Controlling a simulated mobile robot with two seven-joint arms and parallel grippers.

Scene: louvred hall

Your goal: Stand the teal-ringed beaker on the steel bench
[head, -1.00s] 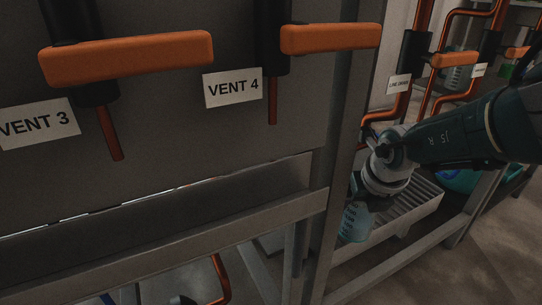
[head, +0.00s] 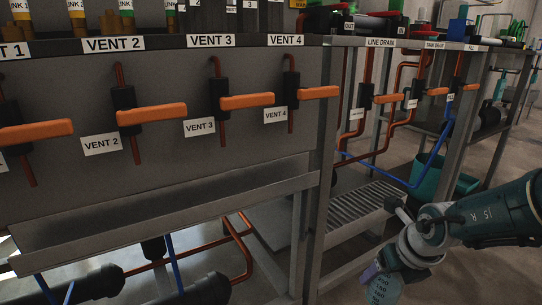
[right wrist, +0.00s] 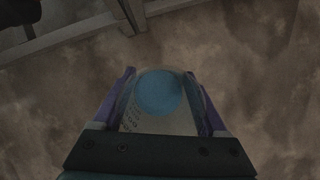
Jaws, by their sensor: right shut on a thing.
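My right gripper (head: 388,274) is at the lower right of the head view, shut on a clear beaker (head: 384,291) with pale graduation marks. The bottom of the beaker is cut off by the frame edge. In the right wrist view the beaker (right wrist: 158,92) sits between the two purplish fingers of the gripper (right wrist: 160,105), with a blue round area in it and brown floor behind. I cannot make out a teal ring on it. I cannot tell which surface is the steel bench. My left gripper is not in view.
A grey steel rack (head: 170,223) with orange vent handles (head: 150,113) fills the left. A slatted tray (head: 350,204) is at a low level right of it, with a teal bin (head: 440,181) behind. Orange and blue pipes run between. Open floor (head: 505,170) lies at the right.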

